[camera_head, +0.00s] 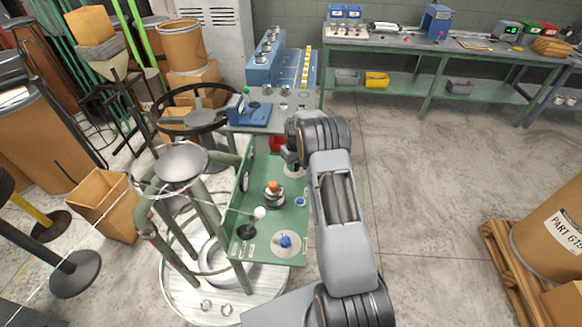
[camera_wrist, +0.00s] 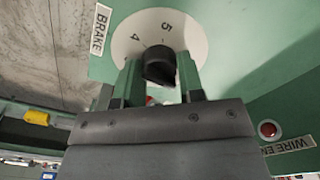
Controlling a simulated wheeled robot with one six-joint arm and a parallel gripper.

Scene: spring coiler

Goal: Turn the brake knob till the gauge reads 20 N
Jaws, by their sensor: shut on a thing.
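In the wrist view the black brake knob (camera_wrist: 160,66) stands on a round white dial plate (camera_wrist: 135,35) with the numbers 4 and 5 showing, beside a label reading BRAKE (camera_wrist: 99,30). My gripper (camera_wrist: 158,84) is shut on the knob, one finger on each side; the fingers and the gripper body hide the lower part of the dial. In the head view my gripper (camera_head: 291,153) is at the upper right of the green machine panel (camera_head: 262,215), and my arm covers part of that area. A round white face (camera_head: 245,181), perhaps the gauge, shows nearly edge-on at the panel's left; no reading is legible.
The panel also carries an orange-topped part (camera_head: 272,187), blue knobs (camera_head: 285,241) and a white ball (camera_head: 260,212). A red button (camera_wrist: 268,129) sits right of the dial. A wire reel stand (camera_head: 183,162) is close on the left. Open floor lies to the right.

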